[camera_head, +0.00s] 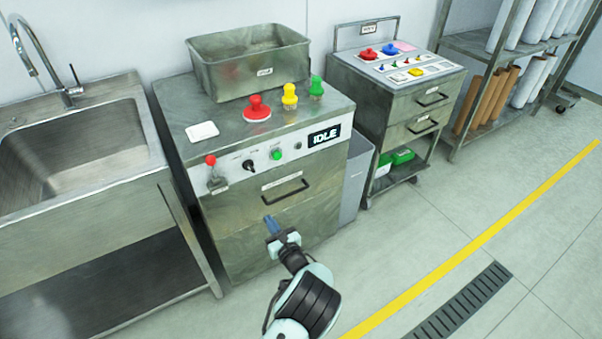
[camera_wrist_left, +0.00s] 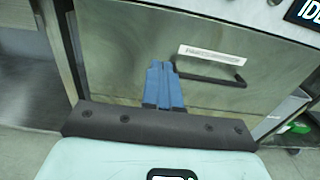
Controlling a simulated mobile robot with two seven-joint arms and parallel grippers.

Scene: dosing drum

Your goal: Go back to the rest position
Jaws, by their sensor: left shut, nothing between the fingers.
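My left gripper (camera_head: 270,222) is in front of the steel dosing cabinet (camera_head: 240,245), below and left of its black drawer handle (camera_head: 287,193). In the left wrist view the blue fingers of my left gripper (camera_wrist_left: 163,82) are together with nothing between them. The drawer handle (camera_wrist_left: 212,76) shows there to the right of the fingers. The drawer looks closed. My right gripper is not in view.
A sink (camera_head: 75,150) stands at the left. The cabinet top carries a steel bin (camera_head: 250,68) and red (camera_head: 257,106), yellow (camera_head: 289,95) and green (camera_head: 316,86) knobs. A cart (camera_head: 400,100) and shelf rack (camera_head: 500,60) stand behind right. The floor at right is clear.

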